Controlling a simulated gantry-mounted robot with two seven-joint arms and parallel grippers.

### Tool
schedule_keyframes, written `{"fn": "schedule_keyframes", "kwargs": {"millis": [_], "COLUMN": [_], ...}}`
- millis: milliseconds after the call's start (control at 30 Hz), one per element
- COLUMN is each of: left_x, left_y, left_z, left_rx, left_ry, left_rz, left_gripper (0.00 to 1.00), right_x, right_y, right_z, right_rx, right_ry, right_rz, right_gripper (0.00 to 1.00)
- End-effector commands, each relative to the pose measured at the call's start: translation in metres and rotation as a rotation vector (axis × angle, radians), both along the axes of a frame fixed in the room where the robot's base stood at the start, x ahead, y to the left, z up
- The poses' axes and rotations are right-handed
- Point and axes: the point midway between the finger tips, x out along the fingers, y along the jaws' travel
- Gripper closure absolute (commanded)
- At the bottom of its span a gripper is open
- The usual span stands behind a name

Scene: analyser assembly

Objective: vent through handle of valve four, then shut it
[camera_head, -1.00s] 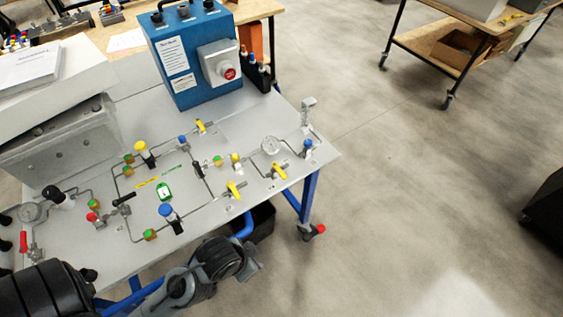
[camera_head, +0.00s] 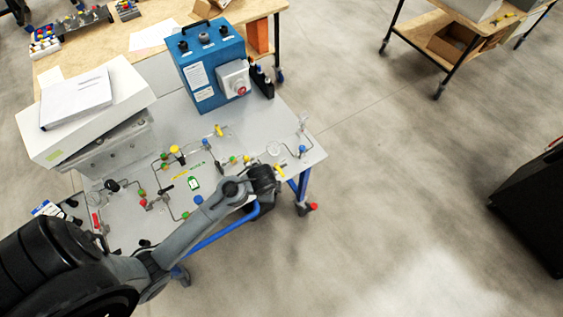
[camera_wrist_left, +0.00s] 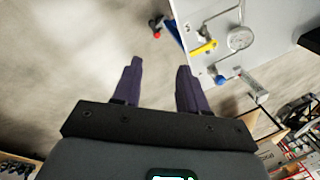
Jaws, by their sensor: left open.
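The panel (camera_head: 232,180) carries several valves, joined by thin pipes. A yellow handle (camera_head: 281,171) sits near its right front corner, beside my left wrist; a yellow handle also shows in the left wrist view (camera_wrist_left: 203,48). Another yellow handle (camera_head: 219,130) is at the back, and a blue knob (camera_head: 302,150) is at the right. I cannot read any valve numbers, so I cannot tell which is valve four. My left gripper (camera_wrist_left: 160,66) is open and empty, its purple fingers apart over floor beside the panel edge. My arm hides part of the panel front. My right gripper is not in view.
A round gauge (camera_head: 273,148) stands near the right valves. A blue box (camera_head: 208,65) with a red button stands behind the panel. A white box (camera_head: 85,115) stands at the left. Open floor lies to the right, with a black cabinet (camera_head: 535,210) farther off.

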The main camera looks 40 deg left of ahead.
Motion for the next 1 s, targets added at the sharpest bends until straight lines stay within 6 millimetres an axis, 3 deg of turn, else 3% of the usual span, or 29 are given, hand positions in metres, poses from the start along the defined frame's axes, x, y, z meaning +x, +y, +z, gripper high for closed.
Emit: {"fn": "schedule_keyframes", "kwargs": {"millis": [33, 200, 400, 733, 1000], "left_x": [0.023, 0.079, 0.119, 0.137, 0.136], "left_y": [0.013, 0.043, 0.059, 0.060, 0.061], "left_z": [-0.009, -0.033, -0.036, -0.038, -0.074], "left_rx": [0.030, 0.071, 0.040, -0.011, -0.012], "left_ry": [0.031, 0.145, 0.222, 0.247, 0.251], "left_rz": [-0.092, -0.434, -0.756, -0.974, -0.977], "left_gripper": [0.57, 0.57, 0.57, 0.57, 0.57], "right_x": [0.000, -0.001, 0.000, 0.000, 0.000], "right_y": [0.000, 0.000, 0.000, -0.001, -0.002], "right_z": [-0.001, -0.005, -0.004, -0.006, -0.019], "right_rx": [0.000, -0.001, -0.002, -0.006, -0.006], "right_ry": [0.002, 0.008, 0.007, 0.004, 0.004], "right_rz": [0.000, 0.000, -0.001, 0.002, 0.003], "right_gripper": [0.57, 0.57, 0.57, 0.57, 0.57]}}
